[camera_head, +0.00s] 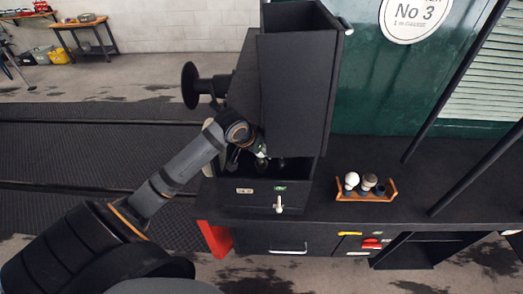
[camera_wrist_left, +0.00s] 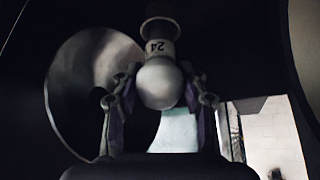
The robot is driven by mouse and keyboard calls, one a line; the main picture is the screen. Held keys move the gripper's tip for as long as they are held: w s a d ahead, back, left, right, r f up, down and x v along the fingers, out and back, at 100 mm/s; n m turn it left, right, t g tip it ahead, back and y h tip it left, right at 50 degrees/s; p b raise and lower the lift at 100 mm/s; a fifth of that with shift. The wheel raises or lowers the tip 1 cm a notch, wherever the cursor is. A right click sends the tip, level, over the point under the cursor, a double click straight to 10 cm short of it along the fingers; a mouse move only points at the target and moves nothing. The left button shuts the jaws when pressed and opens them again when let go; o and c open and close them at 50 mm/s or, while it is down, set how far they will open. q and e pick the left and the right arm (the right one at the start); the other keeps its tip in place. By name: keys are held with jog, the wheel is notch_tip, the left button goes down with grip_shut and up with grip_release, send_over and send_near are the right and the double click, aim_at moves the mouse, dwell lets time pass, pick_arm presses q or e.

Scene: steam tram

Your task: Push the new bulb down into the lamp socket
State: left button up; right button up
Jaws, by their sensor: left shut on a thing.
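The bulb (camera_wrist_left: 160,82) has a pale round globe and a white collar marked 24. In the left wrist view my left gripper (camera_wrist_left: 158,88) has a finger on each side of the globe and is shut on it. A dark round piece (camera_wrist_left: 160,12) lies at the far end of the collar; I cannot tell whether it is the lamp socket or the bulb's base, nor whether the bulb is seated. In the head view my left gripper (camera_head: 254,150) reaches into the open lower part of the dark lamp housing (camera_head: 292,95), whose panel hides much of the inside. My right gripper is not in view.
A large round reflector-like disc (camera_wrist_left: 95,90) is close beside the left finger. A small wooden rack (camera_head: 365,197) with several bulb-like items stands on the dark ledge to the right. A small lever (camera_head: 279,204) sticks out of the housing's front.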

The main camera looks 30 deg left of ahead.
pick_arm(q)
jog(key=shift+f, duration=0.2)
jog(key=shift+f, duration=0.7)
jog(key=o, duration=1.2)
jog(key=o, duration=0.5)
jog(key=shift+r, duration=0.15)
